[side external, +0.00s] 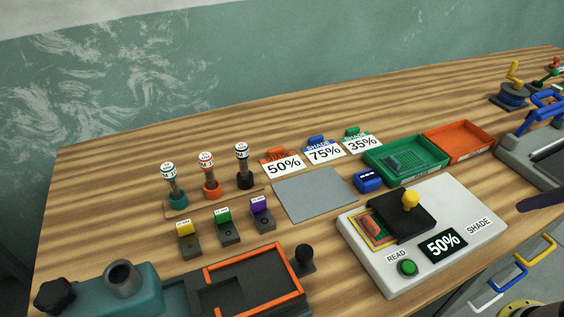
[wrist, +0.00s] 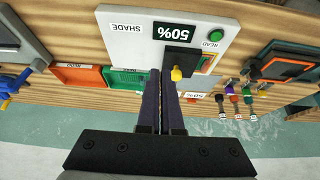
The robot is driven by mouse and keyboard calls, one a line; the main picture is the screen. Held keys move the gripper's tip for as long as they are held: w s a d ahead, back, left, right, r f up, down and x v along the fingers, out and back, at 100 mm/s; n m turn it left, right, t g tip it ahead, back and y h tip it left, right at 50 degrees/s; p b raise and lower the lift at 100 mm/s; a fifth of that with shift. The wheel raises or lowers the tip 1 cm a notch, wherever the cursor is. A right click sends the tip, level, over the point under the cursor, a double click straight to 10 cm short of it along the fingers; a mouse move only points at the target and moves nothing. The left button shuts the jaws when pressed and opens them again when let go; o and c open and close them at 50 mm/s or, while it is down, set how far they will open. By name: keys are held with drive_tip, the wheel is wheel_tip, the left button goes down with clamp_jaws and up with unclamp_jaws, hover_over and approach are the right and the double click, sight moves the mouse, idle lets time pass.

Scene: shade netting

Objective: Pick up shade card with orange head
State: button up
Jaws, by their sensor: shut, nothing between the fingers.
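The shade card with the orange head (side external: 283,163) lies on the wooden table, left in a row of three cards. It is white, reads 50% and has an orange tab at its back edge. In the wrist view, which is upside down, a card reading 50% (wrist: 197,96) shows partly, right of the fingers. My gripper (wrist: 161,74) is shut and empty, its dark fingers side by side, apart from the card. In the side view a dark finger-like tip (side external: 541,198) shows at the right edge, far from the card.
Beside it lie the blue-headed 75% card (side external: 324,151) and green-headed 35% card (side external: 361,143). A grey mat (side external: 314,194) and blue block (side external: 368,182) lie in front. The white reader (side external: 470,212), green tray (side external: 440,165) and orange tray (side external: 485,140) are to the right.

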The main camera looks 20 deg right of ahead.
drive_tip(key=o, duration=1.4)
drive_tip(key=shift+o, duration=0.2)
